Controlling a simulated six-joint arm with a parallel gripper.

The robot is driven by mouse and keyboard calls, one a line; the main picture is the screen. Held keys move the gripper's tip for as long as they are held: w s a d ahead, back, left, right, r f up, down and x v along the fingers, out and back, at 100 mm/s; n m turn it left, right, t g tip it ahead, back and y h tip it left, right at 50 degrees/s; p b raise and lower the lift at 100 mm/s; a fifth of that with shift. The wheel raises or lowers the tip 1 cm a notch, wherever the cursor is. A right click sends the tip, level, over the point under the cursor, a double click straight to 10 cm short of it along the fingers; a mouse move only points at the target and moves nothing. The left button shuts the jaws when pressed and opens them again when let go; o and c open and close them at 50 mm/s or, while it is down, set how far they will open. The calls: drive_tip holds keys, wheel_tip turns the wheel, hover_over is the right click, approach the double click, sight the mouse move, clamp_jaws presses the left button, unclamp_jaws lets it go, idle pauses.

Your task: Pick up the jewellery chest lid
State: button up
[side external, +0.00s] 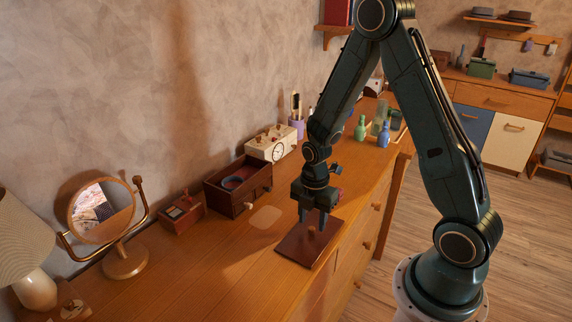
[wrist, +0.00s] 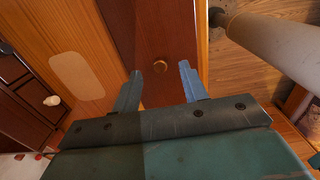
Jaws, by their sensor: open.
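The jewellery chest lid (side external: 298,251) is a flat dark red-brown panel lying on the wooden top near its front edge. My gripper (side external: 314,226) points down over the lid. The open dark chest (side external: 226,200) stands behind and left of the lid, with a blue round item (side external: 232,183) inside.
A pale rounded patch (side external: 265,217) lies between chest and lid. A small red box (side external: 181,213), a tilting mirror (side external: 101,211) and a lamp (side external: 22,245) stand left. The front-left top is largely clear.

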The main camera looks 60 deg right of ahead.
sight(311, 232)
drive_tip(key=shift+f, duration=1.1)
clamp_jaws()
